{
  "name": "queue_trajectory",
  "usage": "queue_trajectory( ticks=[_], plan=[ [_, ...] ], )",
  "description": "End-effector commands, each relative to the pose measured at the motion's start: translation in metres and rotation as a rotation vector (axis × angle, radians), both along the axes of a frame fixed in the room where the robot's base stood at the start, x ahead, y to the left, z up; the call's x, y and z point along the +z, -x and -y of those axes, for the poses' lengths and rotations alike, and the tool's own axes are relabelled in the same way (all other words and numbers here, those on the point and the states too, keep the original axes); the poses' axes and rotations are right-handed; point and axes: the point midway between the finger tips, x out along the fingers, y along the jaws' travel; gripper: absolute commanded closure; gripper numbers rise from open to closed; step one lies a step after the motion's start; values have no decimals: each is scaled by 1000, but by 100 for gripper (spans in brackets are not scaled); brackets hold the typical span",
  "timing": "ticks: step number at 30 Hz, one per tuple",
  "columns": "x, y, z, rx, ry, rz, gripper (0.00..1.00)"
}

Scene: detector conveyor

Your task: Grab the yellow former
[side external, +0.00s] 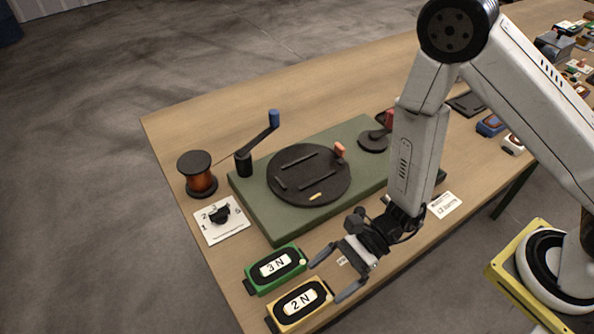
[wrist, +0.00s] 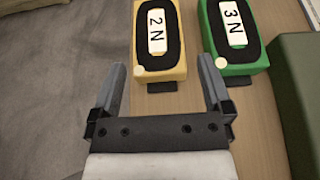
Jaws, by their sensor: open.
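The yellow former (side external: 300,304), labelled 2 N, lies on the table near its front left edge in the side view. In the wrist view the yellow former (wrist: 173,65) is ahead of the fingertips, between their lines. My gripper (side external: 328,274) is open and empty, with its fingers pointing toward the former. In the wrist view my gripper (wrist: 161,75) has its two fingers wide apart. The side view does not clearly show how high the fingers are above the table.
A green former (side external: 275,268), labelled 3 N, lies beside the yellow one; it also shows in the wrist view (wrist: 234,62). A green base (side external: 262,215) with a black turntable (side external: 300,190) stands behind. A dial card (side external: 219,222) and copper spool (side external: 200,175) stand farther left.

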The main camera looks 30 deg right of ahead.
Motion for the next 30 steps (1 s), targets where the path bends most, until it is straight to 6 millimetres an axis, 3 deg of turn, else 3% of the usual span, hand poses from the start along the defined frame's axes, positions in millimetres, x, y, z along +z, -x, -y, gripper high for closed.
queue_trajectory(
  ticks=[19, 30],
  plan=[
    [-19, 3, -43, 2, 1, -1, 0],
    [-21, 3, -47, 1, 1, -1, 0]
  ],
)
